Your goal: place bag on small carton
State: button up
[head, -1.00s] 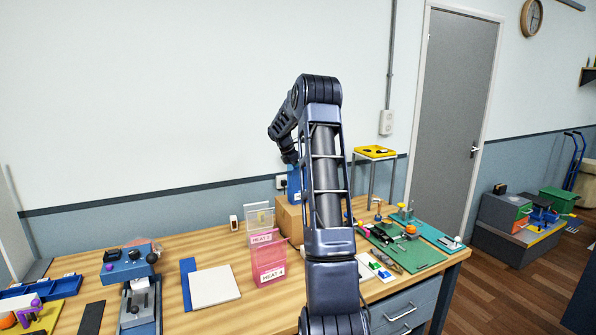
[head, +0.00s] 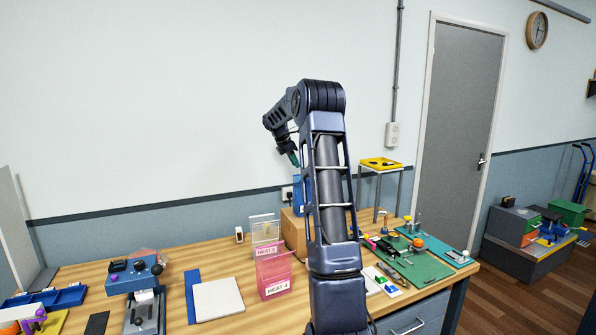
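A brown carton (head: 292,232) stands on the wooden bench, partly hidden behind my arm. A blue upright object (head: 299,190), which may be the bag, shows at the carton's top, also partly covered by my arm. I cannot tell how it rests there. My gripper (head: 292,158) is above and a little left of the blue object, pointing down, with a visible gap between them. Its fingers are small and dark, so I cannot tell whether they are open.
A white panel (head: 217,299) lies on the bench to the left, beside a blue-grey press (head: 140,285). A green board (head: 412,262) with small parts lies at right. A small stand with a yellow top (head: 380,164) is behind.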

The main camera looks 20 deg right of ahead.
jog(key=s+a+r+m+t+y, duration=0.1)
jog(key=s+a+r+m, duration=0.2)
jog(key=s+a, duration=0.35)
jog(key=s+a+r+m, duration=0.2)
jog(key=s+a, duration=0.1)
jog(key=s, duration=0.6)
jog(key=s+a+r+m+t+y, duration=0.1)
jog(key=s+a+r+m, duration=0.2)
jog(key=s+a, duration=0.35)
jog(key=s+a+f+m+t+y, duration=0.1)
jog(key=s+a+f+m, duration=0.1)
jog(key=s, duration=0.7)
jog(key=s+a+f+m+y, duration=0.1)
jog(key=s+f+m, duration=0.3)
jog(key=s, duration=0.6)
jog(key=s+a+f+m+t+y, duration=0.1)
jog(key=s+a+f+m, duration=0.2)
jog(key=s, duration=0.6)
jog(key=shift+s+f+m+t, duration=0.3)
jog(key=shift+f+m, duration=0.2)
jog(key=shift+f, duration=0.3)
